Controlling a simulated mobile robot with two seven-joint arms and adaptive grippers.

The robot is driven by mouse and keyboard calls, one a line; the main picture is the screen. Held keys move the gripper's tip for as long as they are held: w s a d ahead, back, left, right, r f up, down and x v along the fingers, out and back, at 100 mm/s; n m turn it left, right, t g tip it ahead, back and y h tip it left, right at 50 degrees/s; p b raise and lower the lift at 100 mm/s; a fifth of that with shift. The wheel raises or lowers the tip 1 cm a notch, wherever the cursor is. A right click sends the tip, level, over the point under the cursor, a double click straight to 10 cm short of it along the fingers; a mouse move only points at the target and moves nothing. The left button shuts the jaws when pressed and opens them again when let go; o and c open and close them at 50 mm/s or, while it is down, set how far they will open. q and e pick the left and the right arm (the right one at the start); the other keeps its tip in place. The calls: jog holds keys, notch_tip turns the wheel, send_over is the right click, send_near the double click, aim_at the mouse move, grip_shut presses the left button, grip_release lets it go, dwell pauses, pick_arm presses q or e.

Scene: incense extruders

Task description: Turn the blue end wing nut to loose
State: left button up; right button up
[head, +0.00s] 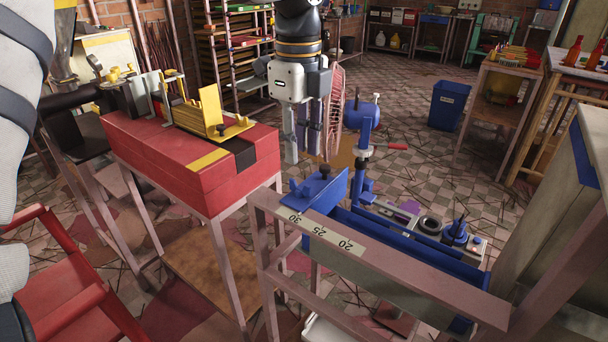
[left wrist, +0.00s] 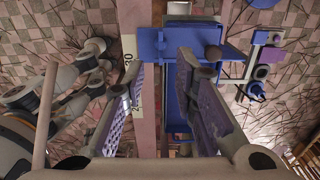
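The blue extruder (head: 455,262) lies along a metal stand at the front right. Its blue end piece (head: 306,194) sits at the left end, beside the 30 mark on the scale. My left gripper (head: 301,148) hangs above and behind the end piece, fingers down. Its two fingers (left wrist: 160,85) are spread and empty, apart from the nut. Whether the nut is tight cannot be seen. My right gripper is not in view.
A red bench (head: 190,175) with a yellow extruder (head: 215,120) stands left of the blue one. A blue upright post (head: 365,150) with a red-handled lever stands close behind the end piece. A blue bin (head: 448,104) stands on the floor behind.

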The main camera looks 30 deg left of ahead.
aim_at(300, 183)
pick_arm(q)
notch_tip(300, 183, down, 8)
jog(key=shift+r, duration=0.25)
jog(key=shift+c, duration=0.2)
grip_shut()
